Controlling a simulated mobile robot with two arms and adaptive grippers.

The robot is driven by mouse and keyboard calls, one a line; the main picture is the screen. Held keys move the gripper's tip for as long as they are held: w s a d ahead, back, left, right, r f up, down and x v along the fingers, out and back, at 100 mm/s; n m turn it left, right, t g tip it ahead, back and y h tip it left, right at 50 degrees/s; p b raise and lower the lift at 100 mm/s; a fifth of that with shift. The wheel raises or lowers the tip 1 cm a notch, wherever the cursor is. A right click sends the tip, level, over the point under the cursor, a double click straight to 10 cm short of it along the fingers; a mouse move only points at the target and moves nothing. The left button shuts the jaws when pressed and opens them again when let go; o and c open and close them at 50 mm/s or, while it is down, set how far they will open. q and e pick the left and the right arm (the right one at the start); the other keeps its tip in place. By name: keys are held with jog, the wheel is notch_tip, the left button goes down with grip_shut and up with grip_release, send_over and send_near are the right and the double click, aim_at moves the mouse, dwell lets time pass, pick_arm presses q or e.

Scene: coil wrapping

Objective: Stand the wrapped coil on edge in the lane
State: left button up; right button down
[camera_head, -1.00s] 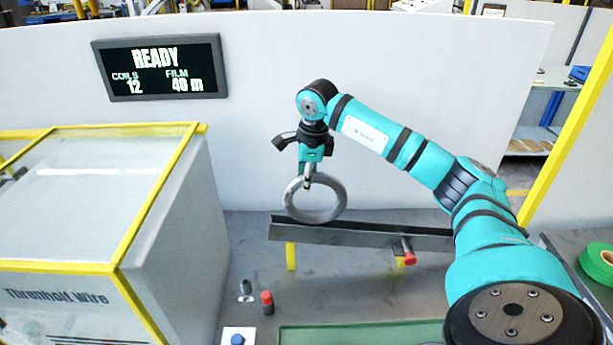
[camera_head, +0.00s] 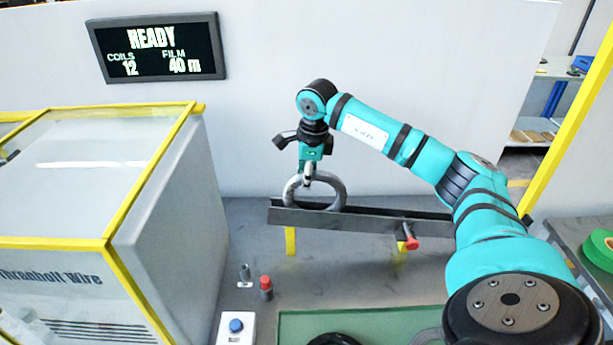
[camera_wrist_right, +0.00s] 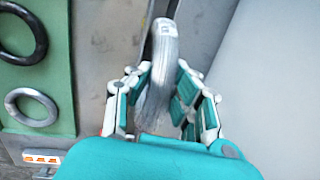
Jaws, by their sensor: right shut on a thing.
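The wrapped coil (camera_head: 337,184) is a grey ring that stands upright on edge at the left end of the lane (camera_head: 320,217). The lane is a dark channel on yellow legs, and its front wall hides the ring's lower part. My right gripper (camera_head: 308,182) is shut on the coil's upper left rim. In the right wrist view the coil (camera_wrist_right: 160,70) shows edge-on between the two fingers (camera_wrist_right: 155,88). My left gripper is not in view.
A green mat (camera_head: 300,322) with a black ring (camera_head: 333,340) lies in front. A red-capped cylinder (camera_head: 266,288) and a blue button box (camera_head: 236,327) stand left of it. The yellow-framed machine (camera_head: 165,225) fills the left. A red-ended rod (camera_head: 410,242) sticks out from the lane.

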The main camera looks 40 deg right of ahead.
jog(key=shift+f+b, duration=0.4)
jog(key=shift+f, duration=0.15)
dwell(0.4)
jog(key=c, duration=1.1)
grip_release()
jog(key=shift+f, duration=0.1)
jog(key=r, duration=0.4)
jog(key=s+r, duration=0.1)
jog(key=r, duration=0.3)
jog(key=s+r, duration=0.1)
jog(key=r, duration=0.3)
jog(key=shift+a+f, duration=0.1)
